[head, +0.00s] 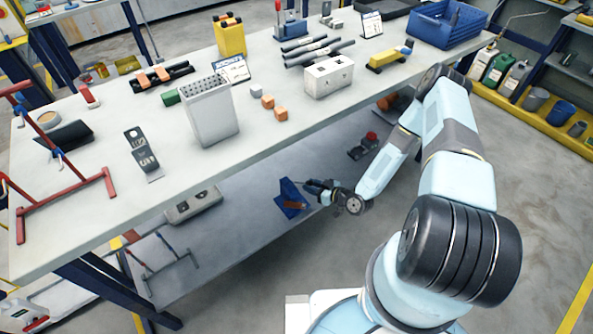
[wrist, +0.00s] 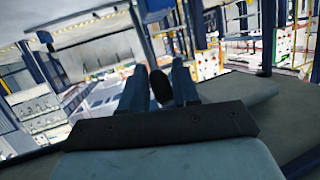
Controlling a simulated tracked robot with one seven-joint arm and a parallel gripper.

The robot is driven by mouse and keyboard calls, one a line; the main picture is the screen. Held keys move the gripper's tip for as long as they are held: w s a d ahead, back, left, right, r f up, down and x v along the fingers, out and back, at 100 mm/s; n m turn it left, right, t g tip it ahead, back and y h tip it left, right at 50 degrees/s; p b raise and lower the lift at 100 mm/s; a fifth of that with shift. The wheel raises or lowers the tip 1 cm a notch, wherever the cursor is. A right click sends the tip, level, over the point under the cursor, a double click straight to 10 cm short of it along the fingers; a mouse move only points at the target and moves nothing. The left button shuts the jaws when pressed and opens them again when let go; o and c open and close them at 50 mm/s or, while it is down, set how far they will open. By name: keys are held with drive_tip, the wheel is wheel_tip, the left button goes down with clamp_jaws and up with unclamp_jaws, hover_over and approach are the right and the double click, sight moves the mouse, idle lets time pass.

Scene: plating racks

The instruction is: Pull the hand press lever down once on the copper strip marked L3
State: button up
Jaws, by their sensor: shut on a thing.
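My gripper (head: 318,188) is low in the head view, in front of the lower shelf and below the bench's front edge. In the wrist view its two dark blue fingers (wrist: 160,88) are shut on a dark rounded piece (wrist: 160,84), which looks like a knob. A small blue stand (head: 289,198) with a brown, copper-like patch is just left of the gripper; I cannot tell if it is the hand press or joined to the knob. No L3 mark is readable. A red-handled device (head: 290,28) stands at the bench's back.
The long grey bench (head: 340,112) holds a grey perforated block (head: 209,112), orange cubes (head: 281,114), a white box (head: 329,78) and a red rack (head: 62,165) at left. A blue crate (head: 447,24) is at the back right. The lower shelf (head: 235,235) has bare room.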

drive_tip(key=shift+w+a+r, duration=0.1)
drive_tip(key=shift+a+r, duration=0.35)
drive_tip(key=shift+w, duration=0.1)
drive_tip(key=shift+w+a+r, duration=0.9)
drive_tip(key=shift+w+r, duration=0.05)
drive_tip(key=shift+w, duration=0.25)
drive_tip(key=shift+w, duration=0.1)
drive_tip(key=shift+w+a+r, duration=0.3)
drive_tip(key=shift+w+a, duration=0.2)
drive_tip(key=shift+w, duration=0.2)
drive_tip(key=shift+w+a+r, duration=0.25)
drive_tip(key=shift+w+a, duration=0.2)
drive_tip(key=shift+w, duration=0.2)
drive_tip(key=shift+c, duration=0.2)
